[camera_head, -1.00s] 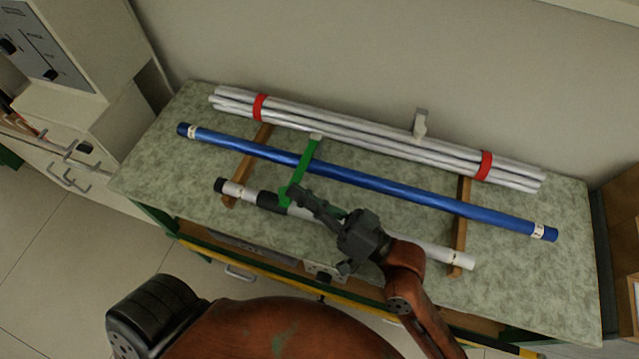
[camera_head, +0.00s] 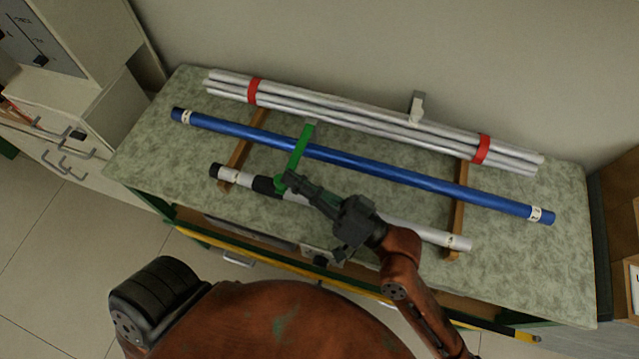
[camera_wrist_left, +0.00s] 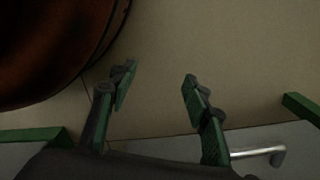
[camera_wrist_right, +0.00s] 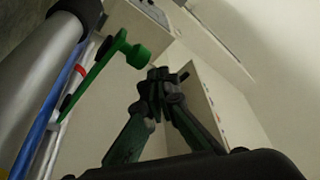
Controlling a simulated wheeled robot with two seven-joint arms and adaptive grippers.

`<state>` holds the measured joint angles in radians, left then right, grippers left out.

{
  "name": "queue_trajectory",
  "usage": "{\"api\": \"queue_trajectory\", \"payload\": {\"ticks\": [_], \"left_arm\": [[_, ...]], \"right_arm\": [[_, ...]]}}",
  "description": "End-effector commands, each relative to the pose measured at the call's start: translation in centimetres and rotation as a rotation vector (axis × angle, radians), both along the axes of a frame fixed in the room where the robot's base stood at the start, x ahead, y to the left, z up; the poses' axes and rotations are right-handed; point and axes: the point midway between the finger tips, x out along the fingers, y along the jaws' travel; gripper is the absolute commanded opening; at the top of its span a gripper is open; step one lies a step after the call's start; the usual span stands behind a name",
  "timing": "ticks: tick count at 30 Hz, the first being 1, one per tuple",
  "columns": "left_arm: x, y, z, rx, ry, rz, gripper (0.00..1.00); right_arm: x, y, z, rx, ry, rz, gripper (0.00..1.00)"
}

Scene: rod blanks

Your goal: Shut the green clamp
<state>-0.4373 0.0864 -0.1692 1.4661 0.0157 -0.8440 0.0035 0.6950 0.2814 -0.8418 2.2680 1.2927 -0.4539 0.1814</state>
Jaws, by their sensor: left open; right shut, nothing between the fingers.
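The green clamp (camera_head: 300,152) shows in the head view as a green bar crossing over the blue rod (camera_head: 375,171), its near end close to the white rod (camera_head: 420,231). In the right wrist view the clamp (camera_wrist_right: 97,70) stands out to the left, ending in a round green knob. My right gripper (camera_head: 288,180) is shut and empty, its tips at the clamp's near end in the head view. In the right wrist view the tips (camera_wrist_right: 161,80) look right of the knob; I cannot tell whether they touch. My left gripper (camera_wrist_left: 157,85) is open and empty, away from the clamp.
A bundle of grey rods (camera_head: 375,123) with red bands lies along the back, a pale grey clamp (camera_head: 417,106) at it. Wooden supports (camera_head: 244,140) lie under the rods. The tabletop (camera_head: 160,150) is bare at the left. A drawer handle (camera_wrist_left: 262,153) is near my left gripper.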

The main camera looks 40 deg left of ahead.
Motion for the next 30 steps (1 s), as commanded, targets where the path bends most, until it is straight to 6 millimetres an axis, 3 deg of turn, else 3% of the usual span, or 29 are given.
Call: {"api": "queue_trajectory", "payload": {"ticks": [5, 15, 23, 30], "left_arm": [[-2.3, 0.0, -1.7, 0.001, 0.014, -0.010, 0.45], [-5.0, 0.1, -3.5, 0.001, 0.015, -0.023, 0.45], [-2.8, 0.0, -2.3, 0.000, 0.013, -0.011, 0.45], [-0.3, -0.2, -0.1, -0.002, 0.011, 0.000, 0.45]], "right_arm": [[0.0, 0.0, 1.9, 0.000, -0.004, -0.002, 0.00], [0.2, -0.1, 3.8, 0.000, -0.002, -0.004, 0.00], [1.3, -3.0, 2.0, -0.003, 0.000, -0.005, 0.00], [2.2, -5.9, 1.0, -0.001, 0.002, -0.006, 0.00]]}}
